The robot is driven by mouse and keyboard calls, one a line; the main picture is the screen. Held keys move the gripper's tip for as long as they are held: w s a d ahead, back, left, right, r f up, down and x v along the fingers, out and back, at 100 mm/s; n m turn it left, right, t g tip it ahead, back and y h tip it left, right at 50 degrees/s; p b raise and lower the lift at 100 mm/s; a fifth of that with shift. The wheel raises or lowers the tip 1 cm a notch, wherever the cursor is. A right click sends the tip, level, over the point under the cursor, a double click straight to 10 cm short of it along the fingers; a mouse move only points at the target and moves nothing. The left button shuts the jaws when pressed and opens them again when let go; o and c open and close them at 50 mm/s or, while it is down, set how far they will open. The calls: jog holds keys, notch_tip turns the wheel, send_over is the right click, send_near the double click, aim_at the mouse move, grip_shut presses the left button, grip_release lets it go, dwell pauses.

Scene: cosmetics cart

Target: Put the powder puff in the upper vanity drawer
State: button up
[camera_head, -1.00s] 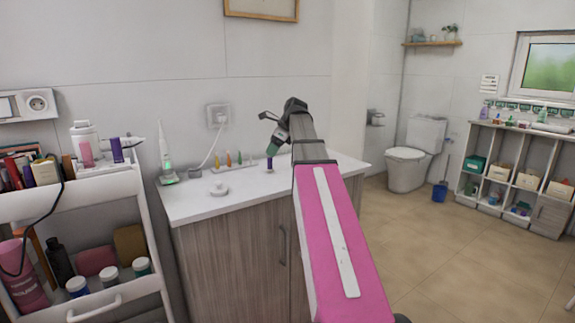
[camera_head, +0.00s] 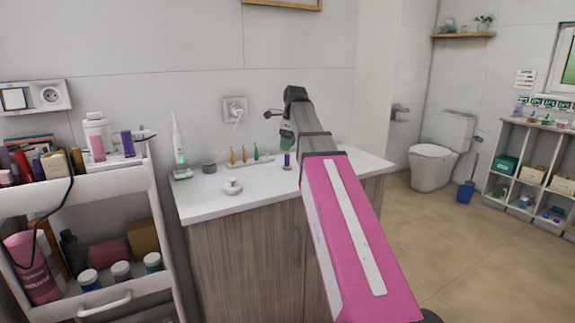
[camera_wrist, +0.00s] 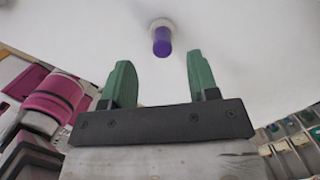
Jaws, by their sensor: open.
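I cannot pick out a powder puff with certainty in either view. A pink rounded item (camera_head: 109,253) and a tan block (camera_head: 142,237) lie on the cart's lower shelf. The wood-front vanity (camera_head: 245,262) stands in the middle with a white top; its front shows a handle, and no open drawer is visible. My gripper (camera_head: 287,137) is above the vanity top, partly hidden by my arm. In the wrist view my gripper (camera_wrist: 155,80) has its two green fingers apart with nothing between them. A purple item with a white base (camera_wrist: 162,42) is beyond the fingertips.
The white cart (camera_head: 112,190) at left holds bottles and jars. On the vanity top are a white knobbed item (camera_head: 232,188), a grey cup (camera_head: 209,167), an electric toothbrush (camera_head: 178,145) and small coloured items. Open floor (camera_head: 440,245) lies at right, before a toilet and shelf.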

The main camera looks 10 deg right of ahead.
aim_at(287, 156)
jog(key=shift+w+a+f, duration=0.15)
jog(key=shift+f, duration=2.55)
grip_shut()
